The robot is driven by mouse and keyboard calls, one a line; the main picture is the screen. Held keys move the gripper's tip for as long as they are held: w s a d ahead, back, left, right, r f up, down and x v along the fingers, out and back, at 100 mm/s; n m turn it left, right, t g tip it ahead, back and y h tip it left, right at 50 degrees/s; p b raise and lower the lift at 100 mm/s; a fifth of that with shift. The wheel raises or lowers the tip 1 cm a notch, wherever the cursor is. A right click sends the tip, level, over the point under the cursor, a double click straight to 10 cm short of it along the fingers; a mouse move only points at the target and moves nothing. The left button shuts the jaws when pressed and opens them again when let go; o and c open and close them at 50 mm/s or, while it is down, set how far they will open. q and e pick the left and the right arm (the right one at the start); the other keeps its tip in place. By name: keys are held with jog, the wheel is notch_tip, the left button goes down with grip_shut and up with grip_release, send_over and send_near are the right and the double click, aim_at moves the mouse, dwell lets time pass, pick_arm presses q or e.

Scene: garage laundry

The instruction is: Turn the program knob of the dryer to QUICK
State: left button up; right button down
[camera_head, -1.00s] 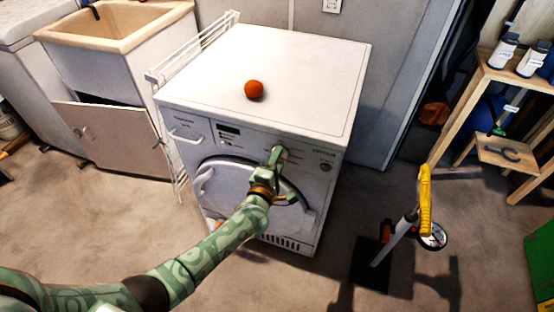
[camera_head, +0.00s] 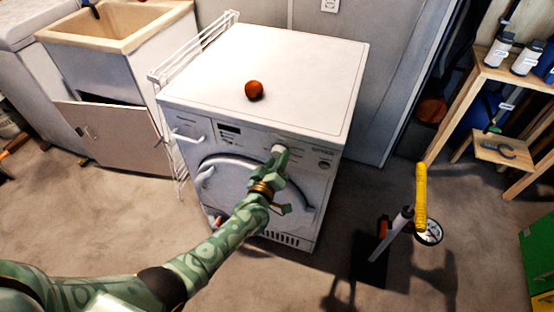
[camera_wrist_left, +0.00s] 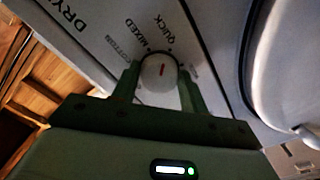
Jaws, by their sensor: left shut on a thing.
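The white dryer (camera_head: 320,75) stands in the middle of the head view, with its control panel facing me. The mark points up and slightly right in the wrist view, toward the QUICK label (camera_wrist_left: 163,30). The MIXED label (camera_wrist_left: 134,35) is left of that. In the head view my left gripper (camera_head: 278,152) is at the panel, shut on the knob, which it mostly hides there. My right gripper is not in view.
An orange ball (camera_head: 254,91) lies on the dryer top. A white rack (camera_head: 195,50) and a sink (camera_head: 118,24) are to the left. A yellow-handled upright tool (camera_head: 420,195) stands on the floor to the right, near a wooden shelf (camera_head: 500,75).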

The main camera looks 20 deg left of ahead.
pick_arm(q)
jog(key=shift+f+m, duration=0.1)
jog(key=shift+m, duration=1.1)
jog(key=o, duration=0.9)
jog(key=shift+o, duration=0.2)
